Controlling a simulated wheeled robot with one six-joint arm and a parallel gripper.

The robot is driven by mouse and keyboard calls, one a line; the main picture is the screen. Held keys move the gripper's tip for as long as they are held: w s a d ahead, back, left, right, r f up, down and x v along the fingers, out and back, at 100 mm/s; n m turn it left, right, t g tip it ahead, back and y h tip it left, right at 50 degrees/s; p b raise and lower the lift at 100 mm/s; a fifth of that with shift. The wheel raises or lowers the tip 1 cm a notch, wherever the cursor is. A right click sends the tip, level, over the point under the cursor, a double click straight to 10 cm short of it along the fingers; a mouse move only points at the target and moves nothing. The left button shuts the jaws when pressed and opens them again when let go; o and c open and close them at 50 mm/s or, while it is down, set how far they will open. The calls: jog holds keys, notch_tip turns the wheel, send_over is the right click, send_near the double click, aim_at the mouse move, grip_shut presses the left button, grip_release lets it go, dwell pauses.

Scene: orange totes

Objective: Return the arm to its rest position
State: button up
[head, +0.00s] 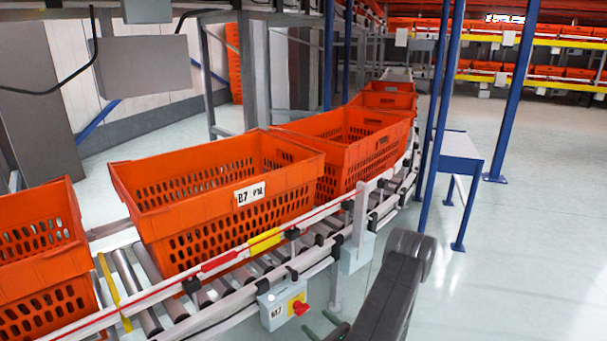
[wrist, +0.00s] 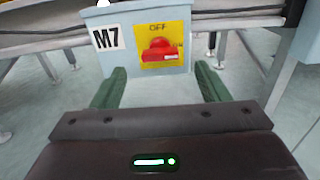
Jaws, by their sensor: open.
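My gripper (wrist: 160,70) is open, its two green fingers spread apart with nothing between them in the wrist view. In that view it faces a grey control box (wrist: 150,98) with an "M7" label and a red rotary switch (wrist: 160,50) on a yellow plate marked "OFF". In the head view my arm (head: 385,305) reaches in from the bottom, and the green fingertips (head: 325,325) show at the bottom edge, just below the box (head: 275,308). Whether the fingers touch the box cannot be told.
A roller conveyor (head: 150,290) carries several orange totes (head: 215,185). A grey post (head: 360,220) stands at its near rail. Blue uprights (head: 510,90) and a small blue-legged table (head: 455,150) stand behind. The floor (head: 530,270) at the right is clear.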

aim_at(304, 312)
jog(key=v, duration=0.6)
jog(key=b+x, duration=0.2)
jog(key=x, duration=1.2)
jog(key=shift+a+f, duration=0.1)
jog(key=shift+s+d+n, duration=0.2)
jog(key=shift+n, duration=0.6)
jog(key=n+p, duration=0.1)
jog(key=n, duration=0.2)
jog(key=shift+n, duration=0.4)
jog(key=n+p, duration=0.2)
jog(key=n, duration=0.1)
jog(key=shift+s+a+n, duration=0.1)
jog(key=shift+n, duration=0.2)
jog(key=p+v, duration=0.2)
jog(key=v, duration=0.7)
jog(key=shift+s+d, duration=0.3)
